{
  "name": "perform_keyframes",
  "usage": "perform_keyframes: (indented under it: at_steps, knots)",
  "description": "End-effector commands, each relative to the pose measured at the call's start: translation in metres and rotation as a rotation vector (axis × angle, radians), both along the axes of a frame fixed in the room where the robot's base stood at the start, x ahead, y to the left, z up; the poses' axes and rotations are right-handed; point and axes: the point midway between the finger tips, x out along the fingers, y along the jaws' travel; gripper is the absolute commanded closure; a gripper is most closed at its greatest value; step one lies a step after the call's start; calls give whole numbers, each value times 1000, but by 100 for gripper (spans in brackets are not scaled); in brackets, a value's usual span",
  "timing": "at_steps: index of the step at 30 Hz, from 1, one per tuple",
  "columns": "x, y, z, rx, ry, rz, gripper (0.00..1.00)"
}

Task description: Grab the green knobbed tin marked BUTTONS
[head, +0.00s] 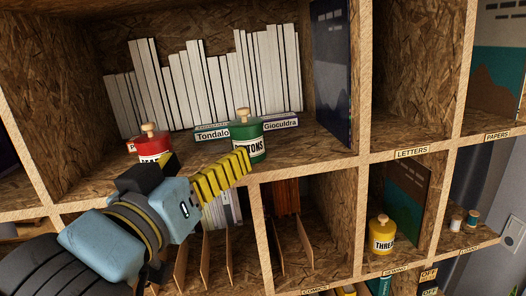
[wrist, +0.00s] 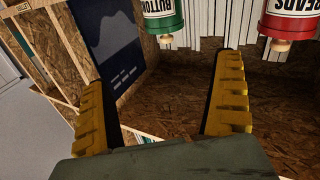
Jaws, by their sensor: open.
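The green tin with a wooden knob (head: 247,139) stands upright on the upper shelf in the head view. Its label is partly hidden, with "TONS" showing. In the wrist view the green tin (wrist: 163,24) appears upside down at the top edge, beyond the fingertips and between their lines. My gripper (head: 228,175) is in front of the shelf edge, its yellow finger overlapping the tin's lower left side in the head view. In the wrist view my gripper (wrist: 160,75) has its two yellow fingers wide apart with nothing between them.
A red knobbed tin (head: 150,143) stands left of the green one; it also shows in the wrist view (wrist: 288,22). Lying books (head: 212,132) and a row of white books (head: 190,85) are behind. A dark blue book (head: 333,70) stands right. A yellow tin (head: 381,237) is in a lower compartment.

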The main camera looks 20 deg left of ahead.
Motion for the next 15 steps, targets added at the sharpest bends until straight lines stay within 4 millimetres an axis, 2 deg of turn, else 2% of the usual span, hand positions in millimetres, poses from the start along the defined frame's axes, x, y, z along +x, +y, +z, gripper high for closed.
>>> perform_keyframes:
  at_steps: [3, 8, 15]
  knots:
    - [-7, 2, -12, 66, 67, 54, 3]
    - [-9, 5, -17, 99, 108, 85, 3]
    - [10, 6, -15, 98, 112, 84, 3]
